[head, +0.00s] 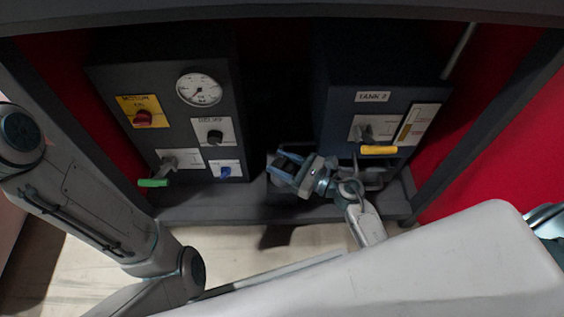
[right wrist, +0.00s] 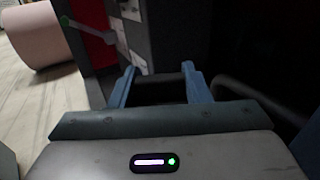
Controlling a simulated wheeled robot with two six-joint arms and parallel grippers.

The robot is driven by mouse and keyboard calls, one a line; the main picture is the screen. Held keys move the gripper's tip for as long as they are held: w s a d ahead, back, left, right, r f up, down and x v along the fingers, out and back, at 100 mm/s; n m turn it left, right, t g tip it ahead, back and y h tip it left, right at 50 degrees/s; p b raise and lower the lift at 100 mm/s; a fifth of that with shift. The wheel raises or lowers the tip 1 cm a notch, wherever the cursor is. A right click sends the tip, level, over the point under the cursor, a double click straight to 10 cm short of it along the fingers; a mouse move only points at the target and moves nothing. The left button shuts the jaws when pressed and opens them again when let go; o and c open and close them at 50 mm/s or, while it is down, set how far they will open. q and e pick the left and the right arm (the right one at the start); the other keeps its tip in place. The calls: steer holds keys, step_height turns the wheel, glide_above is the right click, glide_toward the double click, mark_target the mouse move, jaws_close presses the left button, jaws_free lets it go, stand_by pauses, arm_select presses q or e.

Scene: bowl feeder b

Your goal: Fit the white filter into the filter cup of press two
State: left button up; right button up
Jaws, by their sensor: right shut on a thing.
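My right gripper (head: 287,165) is in front of the dark gap between two cabinets, over a dark grey open-topped holder (head: 276,189) at the shelf. In the right wrist view its two blue fingers (right wrist: 158,78) stand apart, shut on a dark thing (right wrist: 158,92) between them. I cannot make out what this thing is, and its lower part is hidden. No white filter can be made out in either view. I cannot tell which part is the filter cup of press two. My left gripper is not in view; only the left arm shows.
The left cabinet carries a round gauge (head: 199,89), a red knob (head: 143,118), a green lever (head: 153,183) and a blue knob (head: 225,172). The right cabinet has a "TANK 2" label (head: 373,97) and a yellow lever (head: 379,150). Frame posts stand at both sides.

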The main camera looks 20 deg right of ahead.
steer(key=shift+f, duration=0.4)
stand_by(1.1)
steer(key=o, duration=1.1)
steer(key=p+v, duration=0.1)
steer(key=v, duration=0.9)
steer(key=shift+s+d, duration=0.25)
steer(key=shift+s, duration=0.05)
steer(key=shift+r, duration=0.15)
